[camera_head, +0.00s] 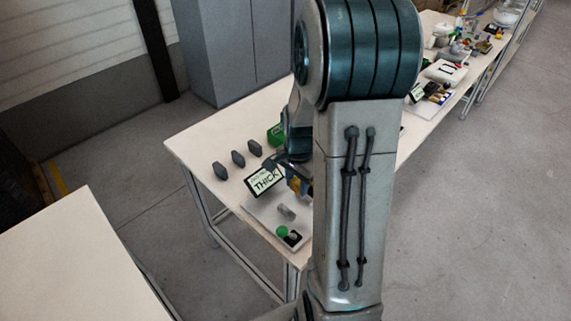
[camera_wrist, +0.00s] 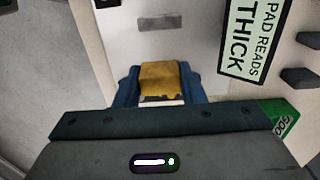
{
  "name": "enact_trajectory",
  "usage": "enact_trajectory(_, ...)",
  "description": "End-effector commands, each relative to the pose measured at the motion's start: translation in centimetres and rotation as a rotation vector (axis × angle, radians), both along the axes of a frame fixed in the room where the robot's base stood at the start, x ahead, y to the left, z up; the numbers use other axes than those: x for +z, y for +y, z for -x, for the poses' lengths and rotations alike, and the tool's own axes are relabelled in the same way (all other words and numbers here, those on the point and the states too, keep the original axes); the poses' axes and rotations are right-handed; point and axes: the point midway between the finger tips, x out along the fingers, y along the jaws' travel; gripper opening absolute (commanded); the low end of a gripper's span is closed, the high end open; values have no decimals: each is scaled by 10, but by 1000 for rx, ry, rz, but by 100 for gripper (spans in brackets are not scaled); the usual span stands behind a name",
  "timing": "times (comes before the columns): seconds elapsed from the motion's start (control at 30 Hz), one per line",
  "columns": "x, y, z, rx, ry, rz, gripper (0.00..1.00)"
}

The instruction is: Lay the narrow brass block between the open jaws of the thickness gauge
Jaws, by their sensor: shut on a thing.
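The brass block (camera_wrist: 160,77) is held between the two blue fingers of my gripper (camera_wrist: 158,84) in the wrist view. In the head view only a small yellow patch (camera_head: 300,186) of it seems to show beside my arm. The pale base (camera_head: 262,213) that looks like the thickness gauge bears a grey block-like part (camera_head: 286,211) and a green knob (camera_head: 282,231). In the wrist view a grey bar (camera_wrist: 157,22) lies beyond the held block. I cannot tell whether the block touches the base, and the jaws' opening is not clear.
A sign reading "THICK" (camera_head: 265,180) stands beside the base. Three dark pads (camera_head: 238,159) lie on the table (camera_head: 205,140) to its left. A green box (camera_head: 274,135) is behind, partly hidden by my arm. More cluttered tables (camera_head: 455,75) run to the back right.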

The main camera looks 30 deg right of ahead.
Motion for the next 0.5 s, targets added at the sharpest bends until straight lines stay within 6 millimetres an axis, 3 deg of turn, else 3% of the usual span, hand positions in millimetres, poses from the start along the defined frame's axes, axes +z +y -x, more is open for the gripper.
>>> enact_trajectory(0.27,-8,-1,1,-3,0,0,7)
enact_trajectory(0.5,-32,-2,1,-5,0,-1,7)
